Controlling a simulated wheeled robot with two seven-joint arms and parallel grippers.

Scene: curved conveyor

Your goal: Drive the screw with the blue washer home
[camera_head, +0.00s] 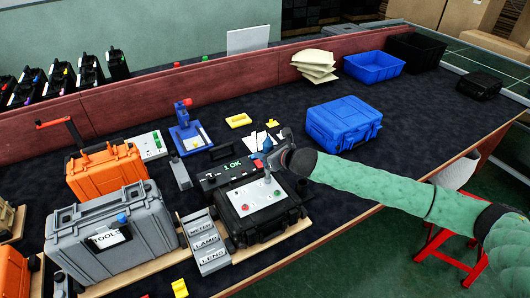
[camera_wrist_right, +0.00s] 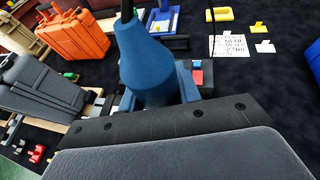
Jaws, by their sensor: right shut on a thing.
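My right gripper (camera_head: 272,156) is shut on a blue tapered tool (camera_wrist_right: 147,65), which looks like a powered driver. In the right wrist view it fills the middle, with a dark cable end at its top; its tip is hidden. In the head view the tool (camera_head: 267,146) shows small at my gripper, above the back edge of a black case. On this case lies a light grey panel (camera_head: 243,203) with small screws and coloured spots. The screw with the blue washer cannot be told apart; my gripper may cover part of the panel's far side. My left gripper is not in view.
A black box with a green "OK" display (camera_head: 232,166) stands behind the panel. Labelled trays (camera_head: 205,243) and a grey tool case (camera_head: 112,237) stand left, an orange case (camera_head: 106,170) behind. A blue case (camera_head: 344,122) stands right.

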